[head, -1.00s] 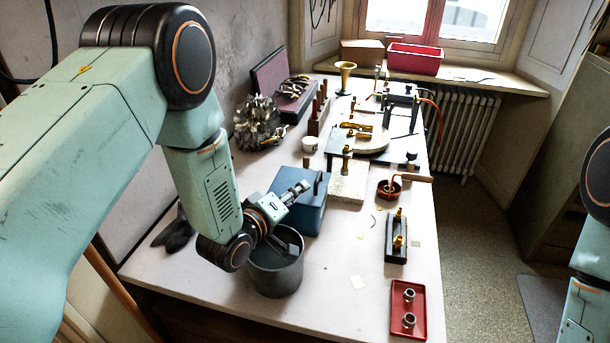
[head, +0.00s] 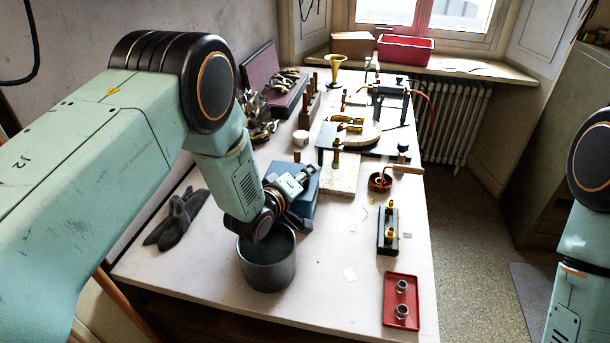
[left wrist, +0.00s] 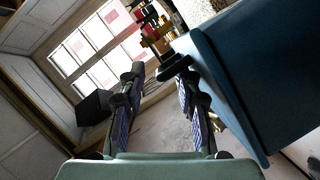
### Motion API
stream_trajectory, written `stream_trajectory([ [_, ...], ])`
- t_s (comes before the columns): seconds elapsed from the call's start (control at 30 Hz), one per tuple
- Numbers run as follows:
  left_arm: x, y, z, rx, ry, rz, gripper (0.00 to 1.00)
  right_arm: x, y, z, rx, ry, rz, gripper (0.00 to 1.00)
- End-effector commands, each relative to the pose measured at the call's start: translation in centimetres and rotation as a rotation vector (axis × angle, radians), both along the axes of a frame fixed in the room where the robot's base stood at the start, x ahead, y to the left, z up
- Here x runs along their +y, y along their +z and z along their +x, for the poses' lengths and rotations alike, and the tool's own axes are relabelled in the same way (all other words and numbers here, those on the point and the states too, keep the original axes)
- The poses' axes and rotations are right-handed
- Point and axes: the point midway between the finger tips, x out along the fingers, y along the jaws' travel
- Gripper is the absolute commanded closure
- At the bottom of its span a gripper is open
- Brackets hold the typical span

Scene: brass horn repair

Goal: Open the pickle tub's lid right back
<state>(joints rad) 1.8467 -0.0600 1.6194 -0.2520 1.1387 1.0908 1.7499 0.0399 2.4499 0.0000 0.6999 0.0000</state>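The pickle tub appears to be the blue box (head: 310,207) on the bench, mostly hidden behind my left gripper in the head view. In the left wrist view its blue side (left wrist: 262,75) fills the right, close beside the fingers. My left gripper (head: 306,175) is over the tub's top; in the left wrist view its two fingers (left wrist: 155,75) stand apart with nothing clearly between them. A dark lug (left wrist: 172,68), perhaps the lid's handle, is at the right fingertip; contact is unclear. The lid looks closed. My right gripper is out of view.
A grey pot (head: 267,275) stands just in front of the tub, below my left wrist. Dark gloves (head: 180,217) lie to the left. A pale block (head: 340,178) stands behind right. A red tray (head: 401,300) lies at front right.

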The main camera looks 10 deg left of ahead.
Motion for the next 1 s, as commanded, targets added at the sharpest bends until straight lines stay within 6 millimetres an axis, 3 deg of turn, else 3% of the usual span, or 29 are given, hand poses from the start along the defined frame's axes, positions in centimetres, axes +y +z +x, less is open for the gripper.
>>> stream_trajectory([
  [0.17,0.1,0.02,0.12,-0.001,-0.001,0.0,0.68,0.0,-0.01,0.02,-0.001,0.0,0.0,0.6],
  [0.53,0.0,0.03,0.06,-0.002,-0.003,0.0,0.99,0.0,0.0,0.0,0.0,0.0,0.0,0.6],
  [1.0,-0.19,0.04,0.05,-0.001,-0.008,0.001,1.0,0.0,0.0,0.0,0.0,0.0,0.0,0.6],
])
